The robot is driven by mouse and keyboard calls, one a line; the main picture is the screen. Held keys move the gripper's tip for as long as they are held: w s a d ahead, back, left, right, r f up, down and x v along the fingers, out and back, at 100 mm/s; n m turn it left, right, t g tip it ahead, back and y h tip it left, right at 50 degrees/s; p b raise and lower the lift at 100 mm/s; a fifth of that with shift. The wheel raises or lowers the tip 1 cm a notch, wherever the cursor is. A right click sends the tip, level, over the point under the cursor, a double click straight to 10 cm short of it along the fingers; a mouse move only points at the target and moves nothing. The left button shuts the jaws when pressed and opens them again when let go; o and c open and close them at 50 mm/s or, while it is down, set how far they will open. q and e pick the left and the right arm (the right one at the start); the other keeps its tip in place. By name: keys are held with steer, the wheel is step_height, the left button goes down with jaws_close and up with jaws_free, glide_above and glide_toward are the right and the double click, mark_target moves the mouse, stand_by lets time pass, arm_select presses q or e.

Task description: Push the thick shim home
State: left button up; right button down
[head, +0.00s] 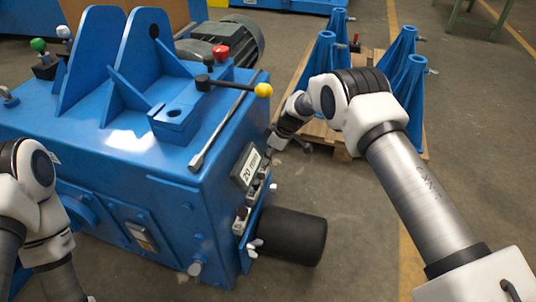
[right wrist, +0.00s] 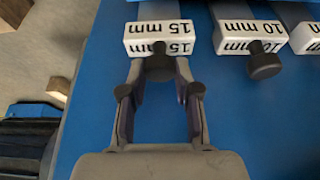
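In the right wrist view a shim labelled 15 mm (right wrist: 158,28) has a white end block and a dark round knob (right wrist: 158,66). My right gripper (right wrist: 158,75) is open, with one finger on each side of this knob and gaps showing between. In the head view my right gripper (head: 277,142) is small and partly hidden at the right side of the blue machine. Shim ends with pale labels (head: 246,216) show faintly below it. My left arm is at the left edge, and its gripper is not visible.
A 20 mm sign (head: 250,166) is on the machine's side (head: 150,170). A shim labelled 10 mm (right wrist: 248,32) is right of the 15 mm one. A black cylinder (head: 292,236) juts out below. A yellow-knobbed lever (head: 263,90) lies on top. A pallet (head: 325,130) with blue brackets stands behind.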

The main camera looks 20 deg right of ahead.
mark_target(268, 164)
step_height(268, 164, down, 5)
steer(key=b, duration=0.3)
steer(key=shift+r, duration=0.15)
steer(key=c, duration=0.8)
jaws_free()
steer(key=shift+f, duration=0.2)
steer(key=shift+r, duration=0.1)
steer(key=v, duration=1.2)
